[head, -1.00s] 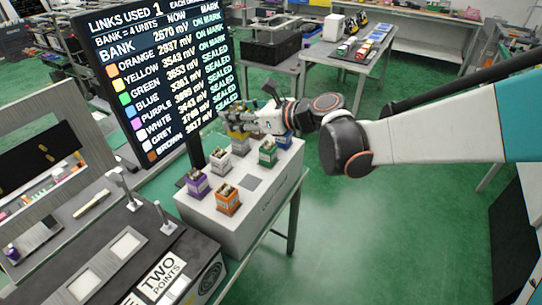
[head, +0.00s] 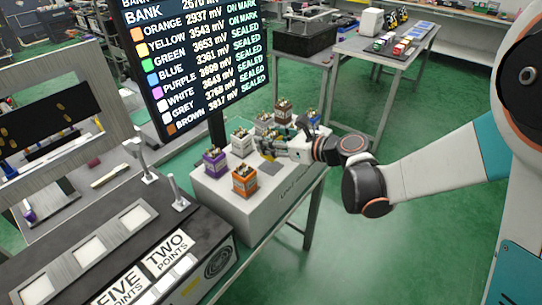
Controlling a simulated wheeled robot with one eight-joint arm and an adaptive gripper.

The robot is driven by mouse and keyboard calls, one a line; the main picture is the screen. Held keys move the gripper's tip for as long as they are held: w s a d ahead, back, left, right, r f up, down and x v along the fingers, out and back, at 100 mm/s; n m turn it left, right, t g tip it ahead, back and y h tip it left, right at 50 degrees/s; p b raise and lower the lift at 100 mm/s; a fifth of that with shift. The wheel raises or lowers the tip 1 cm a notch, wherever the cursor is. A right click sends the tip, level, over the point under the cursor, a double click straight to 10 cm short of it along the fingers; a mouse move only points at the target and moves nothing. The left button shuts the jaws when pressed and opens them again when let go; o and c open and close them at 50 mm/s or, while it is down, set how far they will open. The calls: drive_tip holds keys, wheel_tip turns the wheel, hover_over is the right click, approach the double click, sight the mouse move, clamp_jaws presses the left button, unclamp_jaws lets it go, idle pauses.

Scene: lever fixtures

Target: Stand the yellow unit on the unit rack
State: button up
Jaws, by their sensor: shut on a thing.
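My gripper (head: 268,146) reaches in from the right, low over the white unit rack (head: 238,205). It is shut on a small unit, most likely the yellow unit (head: 263,147), which is mostly hidden by the fingers. The held unit is just behind a bare dark grey pad (head: 269,169) on the rack's top, to the right of the orange unit (head: 244,180). I cannot tell whether it touches the rack.
The purple unit (head: 215,161) and white unit (head: 243,142) stand left of my gripper. The blue unit (head: 308,119) and other units stand behind it. A tall display (head: 195,60) rises behind the rack. A bench with lever fixtures (head: 135,220) is at left front.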

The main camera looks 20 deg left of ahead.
drive_tip(key=shift+f+b, duration=0.85)
drive_tip(key=shift+f, duration=1.25)
drive_tip(key=shift+f, duration=0.2)
drive_tip(key=o, duration=1.2)
drive_tip(key=shift+c, duration=0.2)
